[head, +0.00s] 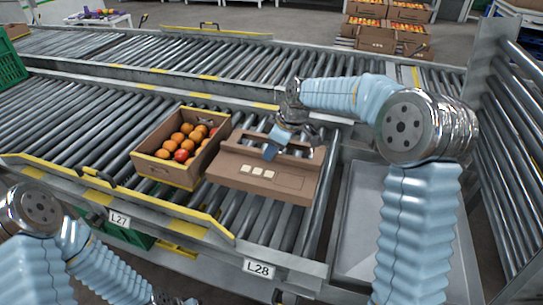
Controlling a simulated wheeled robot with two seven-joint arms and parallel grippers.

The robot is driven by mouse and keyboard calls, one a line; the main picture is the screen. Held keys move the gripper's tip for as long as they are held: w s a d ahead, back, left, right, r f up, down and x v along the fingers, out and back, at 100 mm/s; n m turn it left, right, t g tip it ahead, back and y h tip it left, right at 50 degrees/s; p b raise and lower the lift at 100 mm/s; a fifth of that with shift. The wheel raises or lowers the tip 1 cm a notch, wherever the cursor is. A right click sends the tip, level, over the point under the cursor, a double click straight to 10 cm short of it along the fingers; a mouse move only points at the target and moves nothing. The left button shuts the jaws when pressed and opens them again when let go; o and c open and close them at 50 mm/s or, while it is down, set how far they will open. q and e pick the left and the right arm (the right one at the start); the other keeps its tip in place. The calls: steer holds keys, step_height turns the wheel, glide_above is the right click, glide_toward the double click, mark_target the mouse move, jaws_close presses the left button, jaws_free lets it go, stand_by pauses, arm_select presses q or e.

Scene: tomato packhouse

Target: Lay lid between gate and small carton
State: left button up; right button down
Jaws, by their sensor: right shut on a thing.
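The lid (285,183) is brown cardboard with several pale squares on its front part. It is at the roller lane, right of the small carton. My right gripper (271,151) is shut on the lid's upper part. I cannot tell whether the lid rests on the rollers or hangs just above them. The small carton (166,172) is open and holds orange and red tomatoes; its right side is close to the lid's left edge. I cannot pick out the gate for certain. My left arm is at the lower left; its gripper (168,299) is mostly cut off by the bottom edge.
Bare rollers (75,117) run left of the carton. A yellow-edged rail (190,213) bounds the lane's front, with labels L27 and L28. A grey metal tray (358,220) lies right of the lane. A second roller lane (230,58) and stacked tomato cartons (376,40) are behind.

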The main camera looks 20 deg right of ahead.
steer(key=shift+f, duration=1.35)
steer(key=shift+f, duration=0.25)
steer(key=c, duration=1)
jaws_free()
steer(key=shift+r, duration=0.1)
steer(key=v, duration=1.2)
steer(key=shift+r, duration=0.2)
